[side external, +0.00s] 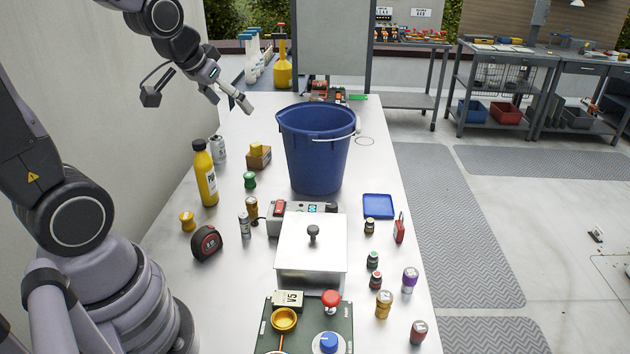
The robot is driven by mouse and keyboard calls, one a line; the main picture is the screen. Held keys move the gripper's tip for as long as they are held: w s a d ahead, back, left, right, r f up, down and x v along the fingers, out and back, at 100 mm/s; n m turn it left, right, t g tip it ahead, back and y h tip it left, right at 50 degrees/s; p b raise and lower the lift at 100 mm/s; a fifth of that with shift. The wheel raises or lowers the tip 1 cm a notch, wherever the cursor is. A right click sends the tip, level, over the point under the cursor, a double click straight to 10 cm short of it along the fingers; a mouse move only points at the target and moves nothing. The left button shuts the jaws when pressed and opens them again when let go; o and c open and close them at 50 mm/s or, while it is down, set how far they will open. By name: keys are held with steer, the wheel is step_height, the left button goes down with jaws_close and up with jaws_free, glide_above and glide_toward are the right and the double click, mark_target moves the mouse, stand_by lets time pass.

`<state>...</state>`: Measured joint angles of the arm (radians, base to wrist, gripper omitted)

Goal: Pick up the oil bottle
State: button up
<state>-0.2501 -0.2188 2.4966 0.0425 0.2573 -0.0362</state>
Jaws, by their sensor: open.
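A tall yellow bottle (206,180) with a black cap and dark lettering stands upright on the left side of the metal table (185,265). It looks like the oil bottle, though its label is too small to read fully. My gripper (232,102) is open and empty, high above the far left part of the table. It is apart from the bottle, above and beyond it in the picture. Nothing hides the bottle.
A silver can (218,149) stands close behind the bottle, and a small cardboard box (259,160) is to its right. A large blue bucket (318,155) stands mid-table. A wall runs along the left.

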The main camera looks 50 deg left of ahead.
mark_target(198, 170)
steer(key=w+a+f+n+y, duration=0.25)
steer(key=w+a+f, duration=0.25)
steer(key=a+f, duration=0.85)
steer(key=s+a+f+n+t+y, duration=0.1)
steer(key=a+f, duration=0.2)
steer(key=f, duration=0.1)
steer(key=s+a+f+n+t+y, duration=0.1)
steer(key=s+a+f+y, duration=0.1)
steer(key=a+f, duration=0.1)
steer(key=s+a+f+n+y, duration=0.1)
steer(key=s+a+f+n, duration=0.1)
steer(key=f, duration=0.3)
steer(key=shift+s+a+f+t+y, duration=0.15)
steer(key=shift+a+t+y, duration=0.25)
steer(key=shift+a, duration=0.15)
steer(key=shift+s+a+r+t+y, duration=0.3)
steer(key=shift+a+y, duration=0.1)
steer(key=shift+y, duration=0.15)
steer(key=shift+w+a, duration=0.25)
steer(key=x, duration=0.6)
steer(key=shift+w+a+f, duration=0.1)
steer(key=shift+w+a, duration=0.2)
steer(key=c, duration=1.2)
